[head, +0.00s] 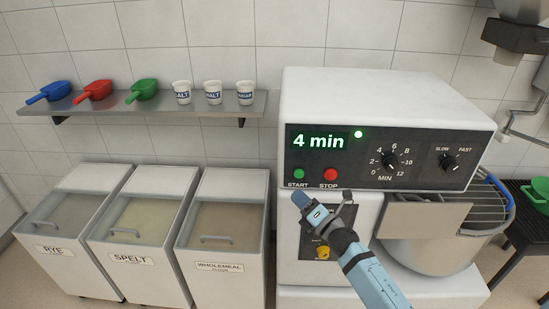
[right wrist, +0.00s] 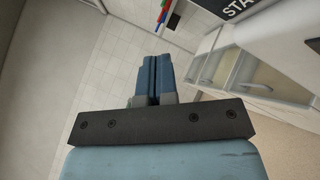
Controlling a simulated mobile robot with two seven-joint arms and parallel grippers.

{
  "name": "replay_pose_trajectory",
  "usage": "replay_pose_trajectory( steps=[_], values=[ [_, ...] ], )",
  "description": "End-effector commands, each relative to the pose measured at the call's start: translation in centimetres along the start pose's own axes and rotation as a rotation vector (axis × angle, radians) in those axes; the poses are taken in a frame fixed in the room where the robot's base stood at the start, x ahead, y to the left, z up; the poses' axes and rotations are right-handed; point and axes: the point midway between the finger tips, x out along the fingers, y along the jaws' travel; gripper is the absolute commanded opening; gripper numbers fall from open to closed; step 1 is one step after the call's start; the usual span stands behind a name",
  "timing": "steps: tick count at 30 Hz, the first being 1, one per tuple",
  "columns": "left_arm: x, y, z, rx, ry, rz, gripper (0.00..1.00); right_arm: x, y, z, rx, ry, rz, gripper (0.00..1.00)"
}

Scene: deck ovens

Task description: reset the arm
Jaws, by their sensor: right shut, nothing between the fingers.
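My right arm reaches up from the lower middle of the head view. My right gripper (head: 299,198) is shut and empty, just below the green START button (head: 299,174) on the front of a white mixer (head: 385,95). I cannot tell whether the tip touches the panel. The right wrist view also shows the gripper's fingers (right wrist: 154,75) pressed together with nothing between them. The mixer's display (head: 318,141) reads "4 min" and a green lamp (head: 358,134) beside it is lit. My left gripper is not in view.
A steel mixing bowl (head: 430,255) with a wire guard stands right of my arm. Flour bins labelled RYE, SPELT and WHOLEMEAL (head: 220,267) stand at left. A wall shelf (head: 150,106) above them holds coloured scoops and white cups. Tiled floor is clear in the right wrist view.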

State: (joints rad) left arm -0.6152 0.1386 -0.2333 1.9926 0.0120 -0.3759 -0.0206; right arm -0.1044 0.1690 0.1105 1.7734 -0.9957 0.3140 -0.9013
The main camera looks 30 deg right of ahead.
Motion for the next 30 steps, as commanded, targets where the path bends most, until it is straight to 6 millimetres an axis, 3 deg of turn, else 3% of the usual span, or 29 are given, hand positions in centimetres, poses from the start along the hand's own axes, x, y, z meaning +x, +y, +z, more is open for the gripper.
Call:
replay_pose_trajectory(
  steps=[5, 8, 11, 15, 21, 25, 30],
  values=[
    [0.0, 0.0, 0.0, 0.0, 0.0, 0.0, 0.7, -0.1, 0.0, -0.1, 0.006, 0.0, -0.002, 0.0],
    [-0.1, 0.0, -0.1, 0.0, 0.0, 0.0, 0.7, -1.1, -0.2, -1.2, 0.115, -0.009, -0.029, 0.0],
    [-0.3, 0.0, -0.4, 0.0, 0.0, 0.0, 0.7, -4.1, -0.8, -4.2, 0.414, -0.039, -0.114, 0.0],
    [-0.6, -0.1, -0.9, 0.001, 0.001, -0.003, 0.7, -10.9, -1.7, -11.1, 1.031, -0.13, -0.344, 0.0],
    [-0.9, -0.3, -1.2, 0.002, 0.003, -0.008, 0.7, -19.8, -1.0, -19.9, 1.69, -0.299, -0.682, 0.0],
    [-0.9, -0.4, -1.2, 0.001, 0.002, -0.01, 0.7, -23.1, 0.1, -23.1, 1.91, -0.382, -0.825, 0.0],
    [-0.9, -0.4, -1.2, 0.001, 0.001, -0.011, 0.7, -24.5, 0.7, -24.5, 2.0, -0.422, -0.888, 0.0]
  ],
)
